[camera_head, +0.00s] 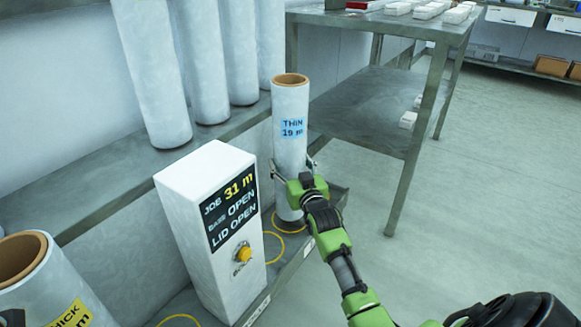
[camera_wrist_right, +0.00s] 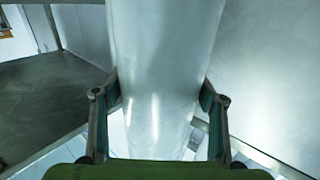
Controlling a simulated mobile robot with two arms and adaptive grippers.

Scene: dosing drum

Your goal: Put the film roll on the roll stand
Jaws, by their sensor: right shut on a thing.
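My right gripper (camera_head: 294,170) is shut around the lower part of the roll. In the right wrist view, both fingers (camera_wrist_right: 160,97) press the sides of the white roll (camera_wrist_right: 163,50). My left gripper is not in view.
A white box (camera_head: 205,225) reads "JOB 31 m", "BASE OPEN", "LID OPEN" and has a yellow button (camera_head: 243,253). Another roll (camera_head: 65,295), partly reading "THICK", stands at lower left. Several white rolls (camera_head: 150,70) line the back shelf. A grey table (camera_head: 375,22) stands behind; floor at right is clear.

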